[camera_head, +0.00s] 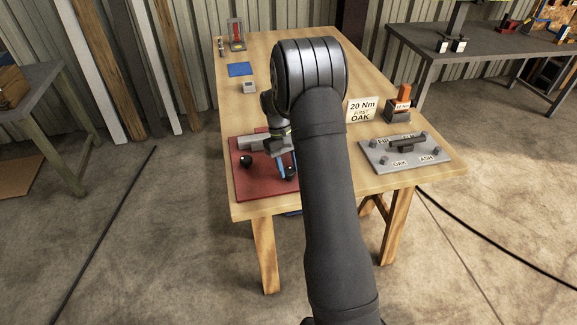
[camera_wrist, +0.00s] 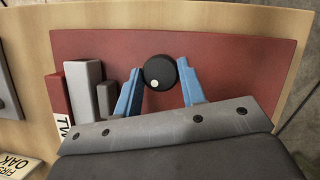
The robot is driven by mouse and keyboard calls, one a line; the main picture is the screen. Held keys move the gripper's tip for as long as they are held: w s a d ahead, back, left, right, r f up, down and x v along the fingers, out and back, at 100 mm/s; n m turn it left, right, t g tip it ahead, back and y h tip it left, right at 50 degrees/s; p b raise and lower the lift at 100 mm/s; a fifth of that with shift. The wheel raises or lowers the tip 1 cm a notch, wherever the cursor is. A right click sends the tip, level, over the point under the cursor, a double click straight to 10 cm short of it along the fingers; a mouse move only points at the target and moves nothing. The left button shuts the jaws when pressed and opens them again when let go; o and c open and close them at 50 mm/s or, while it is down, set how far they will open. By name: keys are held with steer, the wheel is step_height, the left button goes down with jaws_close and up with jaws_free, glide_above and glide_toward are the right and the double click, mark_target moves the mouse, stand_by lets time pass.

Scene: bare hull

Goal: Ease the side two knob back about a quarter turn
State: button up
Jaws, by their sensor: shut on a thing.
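A dark round knob (camera_head: 290,173) stands near the front right of a red board (camera_head: 240,184) on the wooden table. In the wrist view the knob (camera_wrist: 160,72) is black with one pale dot at its lower part. My gripper (camera_head: 285,168) reaches down over it, and its blue fingers (camera_wrist: 160,80) are shut on the knob from both sides. A white label (camera_wrist: 62,128) reading "TW", the rest cut off, shows at the left in the wrist view. A second dark knob (camera_head: 246,160) stands on the board to the left, clear of my gripper.
Grey blocks (camera_wrist: 88,85) and a red block (camera_wrist: 56,95) stand left of the fingers. A grey board (camera_head: 405,165) with OAK and ASH labels lies at right. Behind are a "20 Nm FIRST OAK" sign (camera_head: 361,109), an orange-topped block (camera_head: 402,97) and a blue mat (camera_head: 240,69).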

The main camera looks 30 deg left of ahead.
steer(key=shift+n, duration=0.5)
steer(key=o, duration=1)
steer(key=shift+r, duration=0.15)
steer(key=v, duration=1.7)
steer(key=shift+s+a, duration=0.15)
steer(key=shift+s, duration=0.1)
steer(key=x, duration=1.7)
steer(key=shift+w, duration=0.25)
